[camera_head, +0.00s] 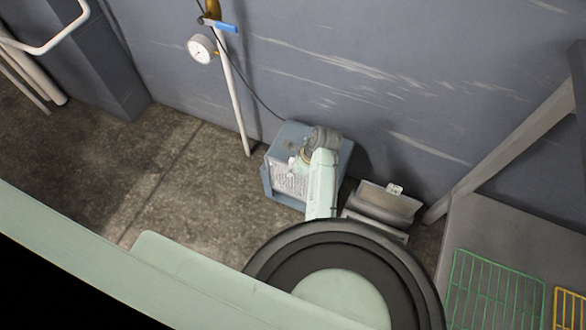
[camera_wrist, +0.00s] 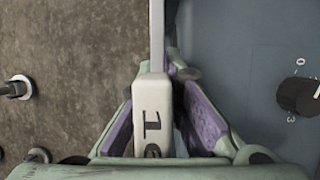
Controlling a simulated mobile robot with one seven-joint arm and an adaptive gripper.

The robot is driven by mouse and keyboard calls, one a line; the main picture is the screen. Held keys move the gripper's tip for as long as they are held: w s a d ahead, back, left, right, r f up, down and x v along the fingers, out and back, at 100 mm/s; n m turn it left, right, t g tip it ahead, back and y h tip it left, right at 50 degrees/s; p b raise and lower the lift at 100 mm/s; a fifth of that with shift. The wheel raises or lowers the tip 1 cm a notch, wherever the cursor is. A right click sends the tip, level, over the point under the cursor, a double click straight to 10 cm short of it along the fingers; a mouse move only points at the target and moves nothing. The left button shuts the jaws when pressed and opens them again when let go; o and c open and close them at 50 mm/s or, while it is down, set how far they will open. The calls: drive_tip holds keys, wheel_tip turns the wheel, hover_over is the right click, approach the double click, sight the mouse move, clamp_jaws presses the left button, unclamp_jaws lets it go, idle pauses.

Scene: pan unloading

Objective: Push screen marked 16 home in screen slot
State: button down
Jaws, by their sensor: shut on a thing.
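The screen marked 16 (camera_wrist: 153,110) shows in the wrist view as a white block with dark digits, the second partly cut off by my gripper. A thin pale edge (camera_wrist: 157,35) runs on from it to the top of the view. My gripper (camera_wrist: 160,95) is shut on the white block, with a purple pad on each side.
A dark knob (camera_wrist: 298,96) is on the machine to the right. A grey bin (camera_head: 385,205) stands right of the machine. A gauge (camera_head: 202,49) and white pipe (camera_head: 236,105) are on the wall. A bench with a green rack (camera_head: 495,290) is at right. Floor is clear at left.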

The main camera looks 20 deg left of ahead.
drive_tip(key=shift+f+b, duration=0.9)
drive_tip(key=shift+f, duration=1.35)
idle(0.9)
drive_tip(key=shift+w+r+p, duration=0.3)
drive_tip(key=shift+r+p, duration=0.05)
drive_tip(key=shift+p, duration=0.9)
idle(1.2)
drive_tip(key=shift+w+d+p, duration=0.1)
drive_tip(key=shift+w+p, duration=0.05)
drive_tip(key=shift+p, duration=0.5)
idle(0.6)
idle(0.3)
drive_tip(key=shift+d, duration=0.1)
drive_tip(key=c, duration=1.9)
unclamp_jaws()
drive_tip(key=shift+o, duration=0.9)
drive_tip(key=shift+d+r, duration=0.1)
drive_tip(key=shift+r, duration=0.05)
drive_tip(key=shift+o, duration=0.3)
drive_tip(key=v, duration=1)
drive_tip(key=shift+s, duration=0.3)
drive_tip(key=shift+s+r, duration=0.15)
drive_tip(key=shift+r, duration=0.45)
